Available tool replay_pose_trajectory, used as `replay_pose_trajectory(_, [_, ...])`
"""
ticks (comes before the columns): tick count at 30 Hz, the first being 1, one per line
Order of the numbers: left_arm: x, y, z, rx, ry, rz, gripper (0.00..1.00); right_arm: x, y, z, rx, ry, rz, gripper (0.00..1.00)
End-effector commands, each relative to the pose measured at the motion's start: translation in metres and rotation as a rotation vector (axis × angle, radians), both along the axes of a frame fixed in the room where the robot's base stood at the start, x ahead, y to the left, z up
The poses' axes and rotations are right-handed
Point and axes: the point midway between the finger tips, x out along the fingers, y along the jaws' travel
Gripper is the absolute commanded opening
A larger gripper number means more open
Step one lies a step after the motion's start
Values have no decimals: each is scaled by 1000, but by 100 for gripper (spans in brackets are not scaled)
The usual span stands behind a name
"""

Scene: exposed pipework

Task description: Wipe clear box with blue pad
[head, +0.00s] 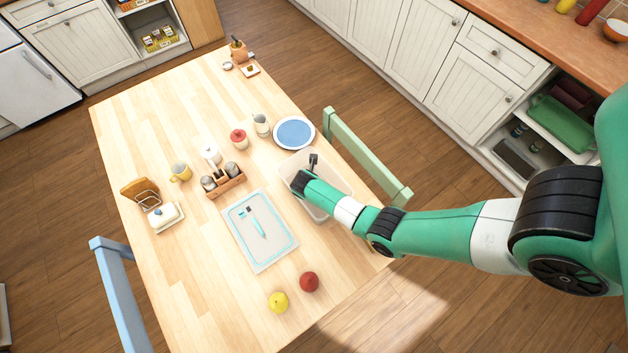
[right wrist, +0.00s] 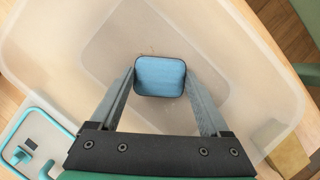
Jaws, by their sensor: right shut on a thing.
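The clear box (head: 338,178) is a translucent open container on the right side of the wooden table. It also fills most of the right wrist view (right wrist: 235,55). My right gripper (head: 306,172) reaches down into the box. In the right wrist view, its fingers (right wrist: 160,78) are shut on the blue pad (right wrist: 160,76), a small rounded square with a dark edge. The pad is inside the box, over its floor; whether it touches the floor cannot be told. Small dark specks show just above the pad. The pad is hidden in the head view. My left gripper is not in view.
A cyan-edged board (head: 262,262) with a cyan-handled tool lies left of the box. A blue plate (head: 294,133) sits behind it. A red fruit (head: 309,282) and yellow fruit (head: 278,302) lie in front. A green chair (head: 370,158) stands close at the right.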

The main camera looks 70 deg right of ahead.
Motion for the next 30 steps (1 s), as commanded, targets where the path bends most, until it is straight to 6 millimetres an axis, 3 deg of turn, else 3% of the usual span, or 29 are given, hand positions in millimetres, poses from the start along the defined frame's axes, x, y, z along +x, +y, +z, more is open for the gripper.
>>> replay_pose_trajectory(13, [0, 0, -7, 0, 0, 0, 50, 1, -1, -7, 0, 0, 0, 35])
replay_pose_trajectory(24, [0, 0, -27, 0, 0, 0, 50, 29, -19, -7, 0, -1, -2, 35])
replay_pose_trajectory(30, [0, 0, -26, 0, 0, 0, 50, 30, -20, -6, 1, 2, -1, 35])
